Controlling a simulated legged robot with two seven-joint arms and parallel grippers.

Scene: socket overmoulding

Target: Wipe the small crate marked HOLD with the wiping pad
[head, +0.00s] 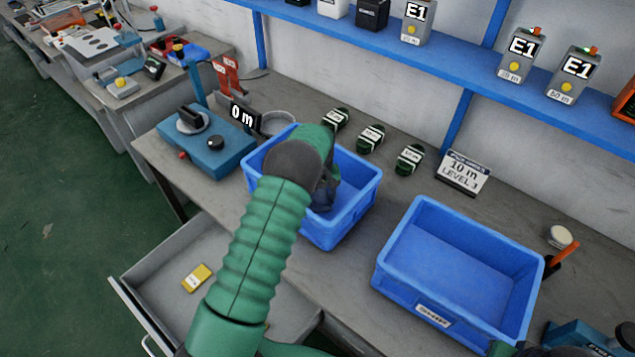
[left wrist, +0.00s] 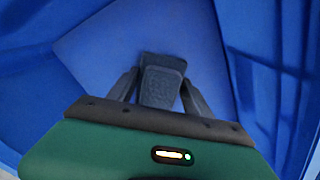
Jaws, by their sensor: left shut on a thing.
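A small blue crate (head: 350,224) stands on the bench left of centre in the head view. No HOLD mark is readable on it from here. My left gripper (head: 325,193) reaches down inside this crate, partly hidden by my green arm. In the left wrist view its dark fingers (left wrist: 161,80) are shut on a dark grey block, which looks like the wiping pad (left wrist: 163,88). The blue crate floor (left wrist: 205,40) and walls lie around and beyond it. I cannot tell whether the pad touches the floor. My right gripper is not in view.
A larger, empty blue crate (head: 396,272) with an unreadable label stands to the right. Several dark green pieces (head: 370,138) and a sign (head: 463,172) lie behind. A blue device (head: 205,142) stands to the left. An open drawer (head: 160,267) juts out below the bench.

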